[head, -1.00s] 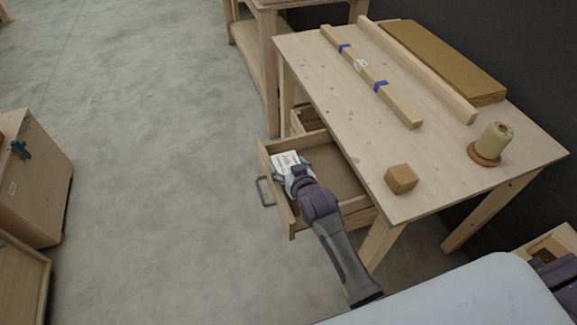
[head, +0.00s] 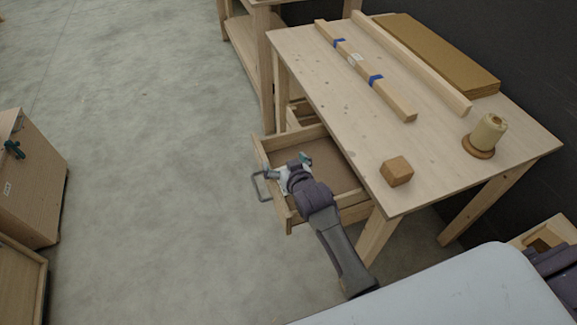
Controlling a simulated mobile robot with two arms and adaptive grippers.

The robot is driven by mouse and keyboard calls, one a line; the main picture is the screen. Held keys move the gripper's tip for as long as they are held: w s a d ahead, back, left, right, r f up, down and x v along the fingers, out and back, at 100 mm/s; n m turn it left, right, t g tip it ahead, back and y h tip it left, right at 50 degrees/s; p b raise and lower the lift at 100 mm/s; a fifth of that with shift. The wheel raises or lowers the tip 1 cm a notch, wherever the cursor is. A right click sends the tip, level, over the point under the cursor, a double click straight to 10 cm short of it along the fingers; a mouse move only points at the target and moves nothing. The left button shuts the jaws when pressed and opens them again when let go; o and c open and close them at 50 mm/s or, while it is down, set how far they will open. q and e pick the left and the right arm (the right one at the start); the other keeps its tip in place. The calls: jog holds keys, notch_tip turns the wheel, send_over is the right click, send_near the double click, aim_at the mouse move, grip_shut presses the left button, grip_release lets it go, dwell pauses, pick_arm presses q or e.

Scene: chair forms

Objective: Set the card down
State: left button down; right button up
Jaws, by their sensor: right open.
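The open drawer (head: 262,160) juts out of the left side of the wooden table.
The table (head: 330,120) carries a wooden block (head: 397,171), a spool on a round base (head: 486,136), a taped bar (head: 365,70), a long bar and a flat brown board (head: 440,55).

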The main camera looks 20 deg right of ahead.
jog(key=shift+s+f, duration=0.1)
jog(key=shift+s, duration=0.1)
jog(key=v, duration=1.1)
jog(key=shift+s+r+p, duration=0.2)
jog(key=shift+r+p, duration=0.15)
jog(key=shift+r, duration=0.15)
jog(key=shift+d, duration=0.15)
